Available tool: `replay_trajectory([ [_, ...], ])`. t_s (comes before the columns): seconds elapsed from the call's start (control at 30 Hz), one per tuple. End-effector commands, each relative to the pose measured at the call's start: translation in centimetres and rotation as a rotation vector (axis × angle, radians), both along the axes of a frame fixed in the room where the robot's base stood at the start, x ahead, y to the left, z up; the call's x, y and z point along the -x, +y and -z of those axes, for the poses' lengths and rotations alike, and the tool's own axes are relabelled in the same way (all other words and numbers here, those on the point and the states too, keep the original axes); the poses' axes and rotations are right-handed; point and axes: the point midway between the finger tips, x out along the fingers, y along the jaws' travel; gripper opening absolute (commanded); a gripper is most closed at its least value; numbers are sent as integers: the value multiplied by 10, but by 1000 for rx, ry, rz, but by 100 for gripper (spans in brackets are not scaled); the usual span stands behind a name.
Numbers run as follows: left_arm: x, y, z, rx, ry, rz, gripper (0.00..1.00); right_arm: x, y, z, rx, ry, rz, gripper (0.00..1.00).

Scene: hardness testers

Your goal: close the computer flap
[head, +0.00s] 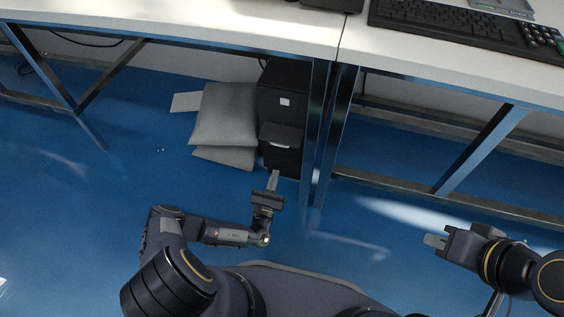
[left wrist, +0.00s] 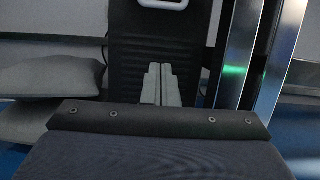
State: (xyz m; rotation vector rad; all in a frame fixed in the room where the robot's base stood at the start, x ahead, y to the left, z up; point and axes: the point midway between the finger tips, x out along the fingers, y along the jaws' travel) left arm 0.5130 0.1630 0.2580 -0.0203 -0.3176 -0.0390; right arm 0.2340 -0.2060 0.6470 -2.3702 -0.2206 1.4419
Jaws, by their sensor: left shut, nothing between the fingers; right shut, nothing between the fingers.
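The black computer tower (head: 283,93) stands on the floor under the white desk, beside a metal desk leg. Its dark grey flap (head: 283,134) appears to stick out from the front, with a light strip below it. My left gripper (head: 273,178) is shut and empty, low in front of the tower and below the flap. In the left wrist view its two fingers (left wrist: 160,86) lie together against the tower's dark ribbed front (left wrist: 133,55); I cannot tell whether they touch it. My right gripper (head: 432,241) is shut and empty, off to the right over the floor.
Grey cushions (head: 222,115) lie left of the tower. Metal desk legs (head: 318,120) stand close on its right. The desk top (head: 250,25) overhangs above, with a keyboard (head: 450,25) on it. Blue floor (head: 70,190) is clear at the left.

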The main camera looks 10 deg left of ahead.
Motion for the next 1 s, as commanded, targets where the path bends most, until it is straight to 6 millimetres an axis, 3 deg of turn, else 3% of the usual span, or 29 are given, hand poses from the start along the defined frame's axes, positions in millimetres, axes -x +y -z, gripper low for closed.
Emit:
replay_trajectory([
  [0.17,-21,0,-7,1,-2,-2,0,0,0,1,0,0,0,0],
  [0.53,-96,-5,-30,-1,-5,5,0,0,0,30,0,0,0,0],
  [0.7,-78,-3,-51,2,-1,5,0,0,0,27,0,0,0,0],
  [1.0,-68,-3,-63,1,0,4,0,0,0,29,0,0,0,0],
])
